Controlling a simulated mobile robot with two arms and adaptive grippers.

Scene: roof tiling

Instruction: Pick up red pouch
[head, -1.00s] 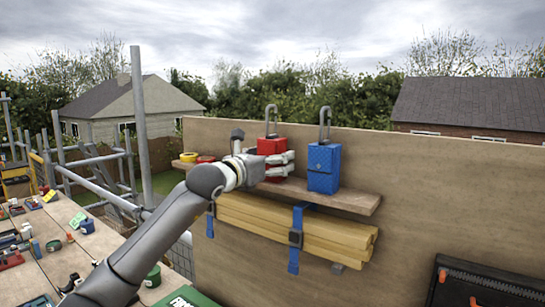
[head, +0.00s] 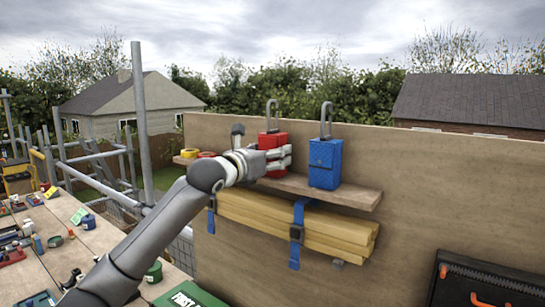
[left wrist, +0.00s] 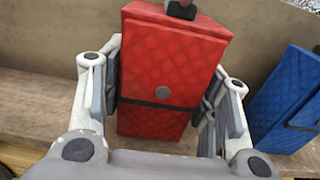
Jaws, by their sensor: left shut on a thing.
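The red pouch (head: 273,140) stands upright on the wooden shelf, with a grey loop on top. My left gripper (head: 276,158) is at the pouch, coming from the left. In the left wrist view the red pouch (left wrist: 165,75) sits between the two fingers of my left gripper (left wrist: 160,95), which are shut on its sides. The fingers hide part of the pouch's edges. Whether its base touches the shelf is hard to tell. My right gripper is not in view.
A blue pouch (head: 325,163) with a grey loop stands just right of the red one on the shelf (head: 355,196). Yellow and red tape rolls (head: 190,154) lie at the shelf's left end. Strapped timber (head: 335,232) hangs below. A cluttered bench (head: 85,245) is at the lower left.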

